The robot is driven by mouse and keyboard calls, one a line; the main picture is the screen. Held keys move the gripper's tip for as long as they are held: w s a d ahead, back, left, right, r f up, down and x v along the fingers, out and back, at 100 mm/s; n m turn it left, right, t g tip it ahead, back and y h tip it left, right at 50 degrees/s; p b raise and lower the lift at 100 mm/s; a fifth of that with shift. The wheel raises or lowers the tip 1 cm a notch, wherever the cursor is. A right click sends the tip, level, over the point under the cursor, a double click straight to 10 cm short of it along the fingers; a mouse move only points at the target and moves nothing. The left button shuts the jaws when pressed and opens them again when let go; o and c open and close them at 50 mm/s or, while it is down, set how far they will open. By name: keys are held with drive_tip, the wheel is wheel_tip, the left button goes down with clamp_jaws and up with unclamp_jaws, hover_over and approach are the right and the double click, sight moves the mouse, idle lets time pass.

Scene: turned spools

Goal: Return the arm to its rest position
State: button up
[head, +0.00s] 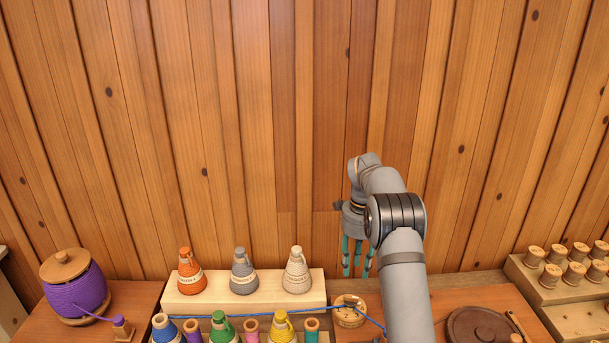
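My arm (402,285) rises from the bottom of the head view and bends over at the top. My gripper (357,272) hangs from its end, pointing down, in front of the plank wall. Its teal fingers are apart, with nothing visible between them. It is above a round wooden piece (349,316) in the picture; I cannot tell the exact height between them. Part of the bench is hidden behind my arm.
A pale stepped rack holds orange (191,272), grey (243,272) and cream (296,272) cones, with several coloured spools in front. A purple spool (77,293) stands left. Blue cord (372,321) crosses the bench. A brown disc (482,328) and pegged stand (567,297) are right.

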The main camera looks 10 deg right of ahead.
sight(353, 298)
wheel_tip(353, 298, down, 12)
drive_tip(key=shift+r, duration=0.1)
drive_tip(key=shift+r+m+p, duration=0.2)
drive_tip(key=shift+m+p, duration=0.4)
drive_tip(key=shift+p, duration=0.35)
drive_tip(key=shift+s+m+p, duration=0.15)
drive_tip(key=shift+m+p, duration=0.35)
drive_tip(key=shift+p, duration=0.05)
drive_tip(key=shift+f+m, duration=0.15)
drive_tip(key=shift+m, duration=0.15)
drive_tip(key=shift+f, duration=0.15)
